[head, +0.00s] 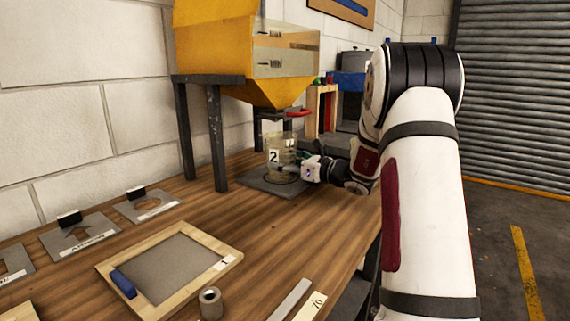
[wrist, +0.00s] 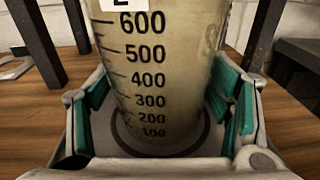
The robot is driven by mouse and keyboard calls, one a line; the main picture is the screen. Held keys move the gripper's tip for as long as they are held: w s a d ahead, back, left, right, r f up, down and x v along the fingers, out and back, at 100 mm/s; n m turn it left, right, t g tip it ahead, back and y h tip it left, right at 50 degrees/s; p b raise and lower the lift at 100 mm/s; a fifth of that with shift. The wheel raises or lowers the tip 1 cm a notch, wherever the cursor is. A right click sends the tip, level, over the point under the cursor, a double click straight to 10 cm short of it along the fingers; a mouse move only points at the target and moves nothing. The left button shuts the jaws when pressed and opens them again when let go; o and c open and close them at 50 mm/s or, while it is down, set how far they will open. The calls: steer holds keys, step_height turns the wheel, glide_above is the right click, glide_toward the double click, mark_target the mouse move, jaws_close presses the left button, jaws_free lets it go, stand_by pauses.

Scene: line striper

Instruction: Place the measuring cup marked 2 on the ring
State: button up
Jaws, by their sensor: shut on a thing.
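The clear measuring cup marked 2 (head: 283,148) stands upright under the yellow hopper, over the grey plate (head: 258,184) on the bench. In the wrist view the cup (wrist: 160,75) shows black marks from 100 to 600 and looks filled with pale material. The dark ring (wrist: 205,138) on the plate shows around the cup's base. I cannot tell whether the base touches the plate or is slightly above it. My gripper (head: 300,163) is shut on the cup from the right; its green-padded fingers (wrist: 165,100) lie on both sides of it.
The yellow hopper (head: 215,40) stands on dark legs (head: 215,140) around the plate, with a red handle (head: 298,113) above the cup. A wooden frame (head: 188,246), stencil plates (head: 80,235) and a small roll (head: 211,303) lie nearer. The bench between them is clear.

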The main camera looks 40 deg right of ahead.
steer(key=shift+f, duration=0.1)
steer(key=o, duration=1.9)
steer(key=shift+c, duration=0.2)
steer(key=shift+s+r, duration=0.1)
steer(key=shift+r, duration=0.1)
steer(key=p+v, duration=0.1)
steer(key=v, duration=1)
steer(key=shift+s+p, duration=0.3)
steer(key=shift+s, duration=0.1)
